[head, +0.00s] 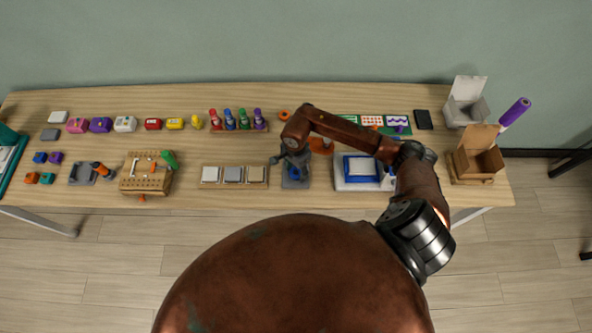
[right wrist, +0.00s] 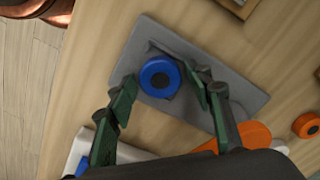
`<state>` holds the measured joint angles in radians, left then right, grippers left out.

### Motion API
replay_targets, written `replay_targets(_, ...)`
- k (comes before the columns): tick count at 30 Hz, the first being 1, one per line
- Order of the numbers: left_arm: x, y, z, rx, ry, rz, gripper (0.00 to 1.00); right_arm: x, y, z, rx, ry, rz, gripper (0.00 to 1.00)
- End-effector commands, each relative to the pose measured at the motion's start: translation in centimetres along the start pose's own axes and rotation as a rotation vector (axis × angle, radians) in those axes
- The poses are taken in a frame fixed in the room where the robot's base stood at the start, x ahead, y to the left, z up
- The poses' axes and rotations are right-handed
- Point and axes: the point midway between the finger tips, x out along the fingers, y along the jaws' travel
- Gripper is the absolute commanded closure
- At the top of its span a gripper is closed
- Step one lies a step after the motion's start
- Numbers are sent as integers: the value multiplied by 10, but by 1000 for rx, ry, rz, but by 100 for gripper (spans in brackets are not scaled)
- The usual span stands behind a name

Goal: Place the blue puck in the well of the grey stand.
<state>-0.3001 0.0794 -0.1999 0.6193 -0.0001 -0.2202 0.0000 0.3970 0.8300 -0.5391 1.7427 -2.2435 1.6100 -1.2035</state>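The blue puck (right wrist: 159,77) shows in the right wrist view over the middle of the grey stand (right wrist: 232,95), a flat grey plate. Dark edges show beside the puck, but I cannot tell whether it sits down in the well. My right gripper (head: 291,162) is above the stand, its green-padded fingers apart, one on each side of the puck. Small gaps seem to show between the fingertips and the puck. In the head view the stand (head: 296,183) and the puck (head: 295,172) are partly hidden by my gripper. My left gripper is not in view.
Left of the stand is a wooden holder (head: 234,186) with square tiles. To the right is a white tray with a blue frame (head: 343,178). An orange puck (right wrist: 306,125) and a larger orange object (right wrist: 252,133) lie close by. Open cardboard boxes (head: 479,165) stand at far right.

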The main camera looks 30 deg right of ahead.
Motion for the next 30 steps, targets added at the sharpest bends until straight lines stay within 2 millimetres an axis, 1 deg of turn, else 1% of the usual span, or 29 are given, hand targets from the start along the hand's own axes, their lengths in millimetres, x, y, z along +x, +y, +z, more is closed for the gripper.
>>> replay_targets(10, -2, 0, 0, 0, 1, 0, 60, -2, 0, 0, 0, 0, 0, 48)
replay_targets(12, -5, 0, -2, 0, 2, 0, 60, -5, 0, 0, 1, -1, 0, 48)
replay_targets(14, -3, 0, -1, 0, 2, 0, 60, -12, -1, -1, -1, 2, -4, 48)
replay_targets(17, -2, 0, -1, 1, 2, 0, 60, -30, -2, -2, -2, 4, -5, 48)
replay_targets(24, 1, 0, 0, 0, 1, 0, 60, -81, -1, -1, -2, 4, -4, 48)
replay_targets(27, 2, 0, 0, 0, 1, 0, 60, -99, -1, -1, -2, 3, -2, 48)
replay_targets(30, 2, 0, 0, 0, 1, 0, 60, -111, -1, -1, 1, 1, -2, 48)
